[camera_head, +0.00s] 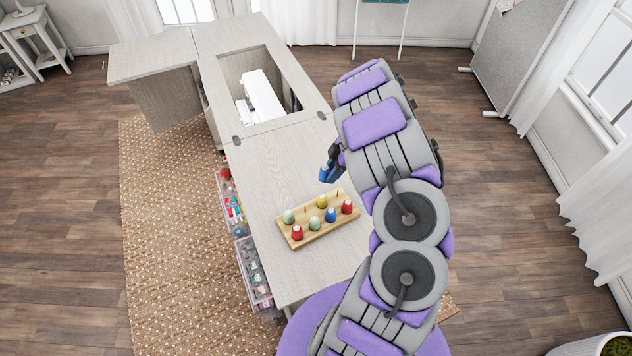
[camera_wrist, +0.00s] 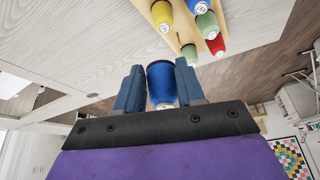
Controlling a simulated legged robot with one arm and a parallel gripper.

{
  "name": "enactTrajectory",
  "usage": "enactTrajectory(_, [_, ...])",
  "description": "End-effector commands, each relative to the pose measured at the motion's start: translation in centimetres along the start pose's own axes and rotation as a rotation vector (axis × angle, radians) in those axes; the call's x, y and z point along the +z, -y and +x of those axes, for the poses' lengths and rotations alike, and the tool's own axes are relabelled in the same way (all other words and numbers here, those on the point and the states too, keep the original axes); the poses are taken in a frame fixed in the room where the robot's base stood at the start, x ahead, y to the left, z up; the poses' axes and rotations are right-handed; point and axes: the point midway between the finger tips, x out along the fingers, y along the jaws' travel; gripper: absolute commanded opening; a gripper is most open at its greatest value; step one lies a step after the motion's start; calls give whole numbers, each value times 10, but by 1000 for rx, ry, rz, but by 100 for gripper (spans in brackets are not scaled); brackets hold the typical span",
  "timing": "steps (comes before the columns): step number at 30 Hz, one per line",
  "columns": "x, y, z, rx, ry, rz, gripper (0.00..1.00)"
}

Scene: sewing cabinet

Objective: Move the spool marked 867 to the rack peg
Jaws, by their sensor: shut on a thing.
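My gripper (camera_wrist: 160,70) is shut on a blue spool (camera_wrist: 162,86) between its two dark blue fingers in the wrist view. No number on this spool can be read. In the head view the gripper (camera_head: 327,172) shows at the left of my arm, above the table behind the rack; the held spool cannot be told apart there. The wooden rack (camera_head: 318,237) stands on the table with red, green, yellow and blue spools on it. A bare peg (camera_head: 305,210) shows in its back row. The rack's spools also show at the top of the wrist view, apart from the held spool.
The pale wooden sewing table (camera_head: 265,165) has free room around the rack. Farther back is a recess with a white sewing machine (camera_head: 262,97). Clear bins (camera_head: 252,268) hang along the table's left side. My arm covers the table's right part.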

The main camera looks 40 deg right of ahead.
Motion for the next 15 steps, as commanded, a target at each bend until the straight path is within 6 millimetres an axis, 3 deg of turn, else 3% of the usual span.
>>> enactTrajectory(1, [15,-4,7,5,0,3,10])
enactTrajectory(6, [39,-10,4,15,17,6,10])
enactTrajectory(15, [50,-10,5,21,30,9,10])
